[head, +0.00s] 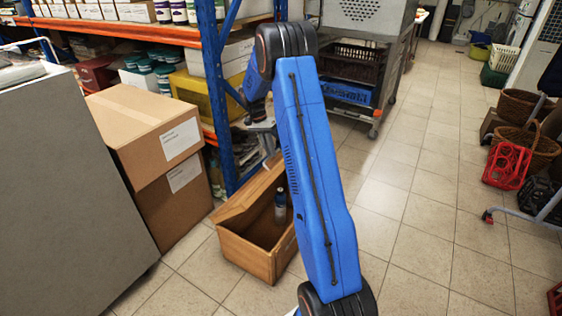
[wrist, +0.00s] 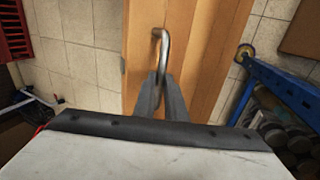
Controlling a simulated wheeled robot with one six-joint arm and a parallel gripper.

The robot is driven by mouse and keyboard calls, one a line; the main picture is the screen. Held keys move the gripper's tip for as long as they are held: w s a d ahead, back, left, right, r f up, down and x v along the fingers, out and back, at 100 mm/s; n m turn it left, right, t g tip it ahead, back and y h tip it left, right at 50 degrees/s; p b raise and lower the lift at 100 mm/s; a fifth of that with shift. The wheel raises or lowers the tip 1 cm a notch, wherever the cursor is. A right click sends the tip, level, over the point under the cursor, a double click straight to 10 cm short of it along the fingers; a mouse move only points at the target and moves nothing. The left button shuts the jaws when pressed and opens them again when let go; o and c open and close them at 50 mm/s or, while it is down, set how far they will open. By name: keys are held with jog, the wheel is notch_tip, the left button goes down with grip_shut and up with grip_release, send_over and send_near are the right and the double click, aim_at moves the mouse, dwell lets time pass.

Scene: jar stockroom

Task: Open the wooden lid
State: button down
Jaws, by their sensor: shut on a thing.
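The wooden chest (head: 247,256) stands on the tiled floor, left of centre in the head view. Its wooden lid (head: 243,197) is raised and slanted, so part of the dark inside shows. A dark bottle with a pale label (head: 281,206) stands inside. In the wrist view the lid's plank face (wrist: 202,62) fills the middle, with a bent metal handle (wrist: 163,48) on it. My gripper (wrist: 161,84) is shut on the handle near its lower end. In the head view my gripper (head: 268,140) is above the lid, partly hidden by my blue arm, which also covers the chest's right side.
Stacked cardboard boxes (head: 150,135) and a grey cabinet (head: 70,190) stand left of the chest. A blue rack post (head: 213,90) rises close behind it. A wheeled metal cart (head: 365,60) is farther back. Bare floor (head: 410,190) lies to the right, before several baskets (head: 525,145).

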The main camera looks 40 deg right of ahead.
jog(key=w+a, duration=0.4)
jog(key=w, duration=0.5)
jog(key=shift+w+r, duration=0.25)
jog(key=shift+r, duration=0.2)
jog(key=shift+a, duration=0.1)
jog(key=c, duration=1.8)
grip_release()
jog(key=shift+f, duration=0.15)
jog(key=shift+v, duration=3.95)
